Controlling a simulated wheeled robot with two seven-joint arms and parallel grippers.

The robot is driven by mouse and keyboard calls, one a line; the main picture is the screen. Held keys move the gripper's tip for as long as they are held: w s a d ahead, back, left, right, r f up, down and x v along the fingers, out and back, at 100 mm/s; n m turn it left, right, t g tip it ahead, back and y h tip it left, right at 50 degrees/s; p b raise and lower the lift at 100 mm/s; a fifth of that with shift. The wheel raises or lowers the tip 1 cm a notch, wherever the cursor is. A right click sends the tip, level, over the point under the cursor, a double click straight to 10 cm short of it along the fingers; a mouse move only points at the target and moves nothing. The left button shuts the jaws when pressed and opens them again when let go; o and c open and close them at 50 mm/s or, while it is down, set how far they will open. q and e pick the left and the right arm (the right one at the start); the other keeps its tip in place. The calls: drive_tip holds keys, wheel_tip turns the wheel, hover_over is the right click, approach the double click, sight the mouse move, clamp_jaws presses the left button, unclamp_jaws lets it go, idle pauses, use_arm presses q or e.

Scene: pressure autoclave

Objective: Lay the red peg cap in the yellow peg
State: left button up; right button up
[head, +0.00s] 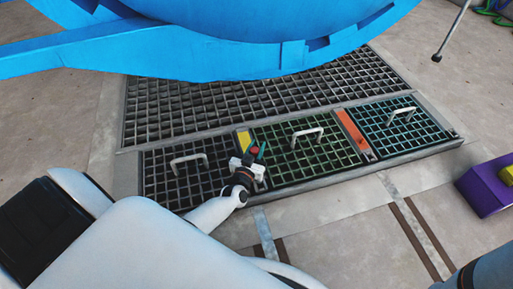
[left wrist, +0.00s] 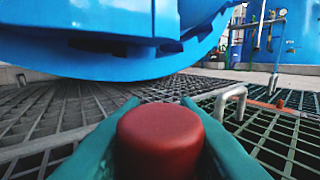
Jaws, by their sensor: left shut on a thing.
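My left gripper (head: 254,153) is over the floor grating, where the left and middle hatch panels meet. Its teal fingers are shut on the red peg cap (head: 254,149). The cap also shows large, round and flat-topped between the fingers in the left wrist view (left wrist: 160,130). A yellow strip (head: 243,138) lies between these two panels, just behind the gripper and cap. The arm and gripper hide its near part, and I cannot make out the yellow peg itself. My right gripper is not in view.
Grated panels with raised metal handles (head: 306,135) lie around the gripper. An orange strip (head: 351,132) separates the middle and right panels. The big blue autoclave body (head: 200,50) overhangs the back. A purple box (head: 484,189) stands at the right. Bare concrete lies in front.

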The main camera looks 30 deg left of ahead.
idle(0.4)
use_arm(q)
drive_tip(key=shift+d+f+b, duration=0.1)
drive_tip(key=shift+f+b, duration=0.2)
drive_tip(key=shift+f, duration=0.2)
